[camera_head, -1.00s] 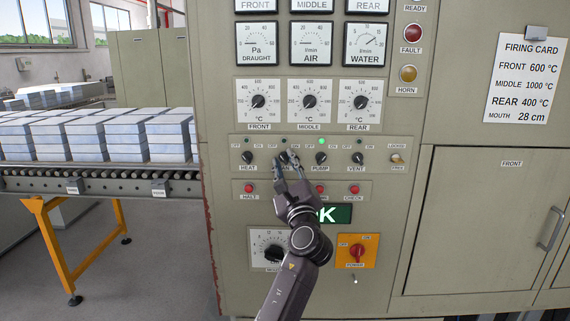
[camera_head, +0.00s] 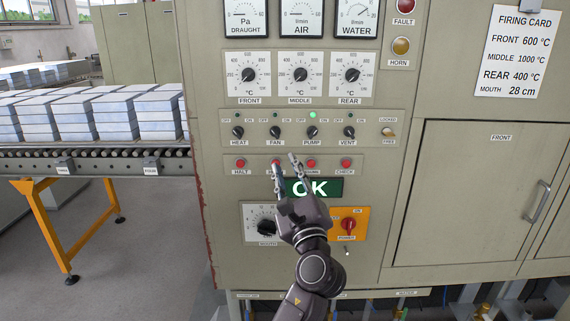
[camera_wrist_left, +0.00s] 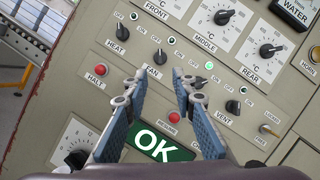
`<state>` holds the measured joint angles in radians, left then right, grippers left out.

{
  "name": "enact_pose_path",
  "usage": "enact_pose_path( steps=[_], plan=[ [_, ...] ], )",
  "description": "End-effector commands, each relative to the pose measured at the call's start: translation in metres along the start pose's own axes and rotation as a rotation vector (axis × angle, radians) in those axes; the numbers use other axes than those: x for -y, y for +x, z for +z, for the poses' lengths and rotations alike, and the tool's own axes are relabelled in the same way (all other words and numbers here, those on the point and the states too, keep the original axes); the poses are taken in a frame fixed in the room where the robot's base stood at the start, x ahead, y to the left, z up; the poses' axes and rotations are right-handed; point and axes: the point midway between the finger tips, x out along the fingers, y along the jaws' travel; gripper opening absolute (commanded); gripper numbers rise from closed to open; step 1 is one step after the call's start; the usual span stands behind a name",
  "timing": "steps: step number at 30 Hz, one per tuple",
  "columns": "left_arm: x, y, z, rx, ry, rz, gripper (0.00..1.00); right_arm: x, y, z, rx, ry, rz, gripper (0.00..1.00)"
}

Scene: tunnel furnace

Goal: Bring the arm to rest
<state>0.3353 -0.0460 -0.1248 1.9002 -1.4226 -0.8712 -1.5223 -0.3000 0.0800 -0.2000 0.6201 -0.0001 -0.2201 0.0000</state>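My left gripper (camera_head: 286,162) is in front of the grey control panel (camera_head: 222,190), its two fingers open and apart with nothing between them. In the head view its tips overlap the row of red buttons, below the fan knob (camera_head: 275,132), and its body partly covers the area under the green OK display (camera_head: 325,187). In the left wrist view the open fingers (camera_wrist_left: 160,74) frame the OK display (camera_wrist_left: 160,146) and a red button (camera_wrist_left: 174,117). Whether the tips touch the panel I cannot tell. My right gripper is not in view.
The pump lamp (camera_head: 312,115) is lit green. A dial (camera_head: 264,224) and the red power switch (camera_head: 348,225) flank my gripper. A roller conveyor (camera_head: 100,160) carrying pale blocks (camera_head: 155,115) stands at left. A closed furnace door (camera_head: 480,200) is at right.

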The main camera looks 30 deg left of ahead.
Motion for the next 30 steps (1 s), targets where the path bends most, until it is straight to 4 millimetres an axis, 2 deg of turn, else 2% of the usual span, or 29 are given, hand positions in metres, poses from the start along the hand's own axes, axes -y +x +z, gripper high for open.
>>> enact_pose_path(
  steps=[12, 14, 16, 17, 20, 21, 23, 24, 27, 30],
  plan=[
    [0.000, 0.000, -0.001, -0.001, 0.000, -0.001, 0.25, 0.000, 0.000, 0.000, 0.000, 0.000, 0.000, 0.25],
    [-0.001, 0.000, -0.006, -0.013, -0.003, -0.002, 0.25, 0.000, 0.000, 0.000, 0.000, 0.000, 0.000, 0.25],
    [-0.005, -0.002, -0.024, -0.048, -0.016, -0.005, 0.25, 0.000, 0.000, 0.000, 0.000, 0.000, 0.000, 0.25],
    [-0.008, -0.004, -0.036, -0.073, -0.024, -0.005, 0.25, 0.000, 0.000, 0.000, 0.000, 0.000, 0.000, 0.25],
    [-0.023, -0.015, -0.092, -0.190, -0.071, -0.003, 0.25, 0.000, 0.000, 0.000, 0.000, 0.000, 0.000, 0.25],
    [-0.032, -0.023, -0.119, -0.248, -0.097, 0.004, 0.25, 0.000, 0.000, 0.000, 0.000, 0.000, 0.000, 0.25],
    [-0.049, -0.038, -0.160, -0.339, -0.142, 0.024, 0.25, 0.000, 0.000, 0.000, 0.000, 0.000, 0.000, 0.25],
    [-0.061, -0.049, -0.187, -0.398, -0.174, 0.041, 0.25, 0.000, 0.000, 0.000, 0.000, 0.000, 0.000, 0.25],
    [-0.095, -0.083, -0.248, -0.537, -0.255, 0.106, 0.25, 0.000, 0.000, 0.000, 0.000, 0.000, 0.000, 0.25],
    [-0.134, -0.123, -0.301, -0.663, -0.336, 0.194, 0.25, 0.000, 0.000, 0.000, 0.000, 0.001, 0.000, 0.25]
  ],
)
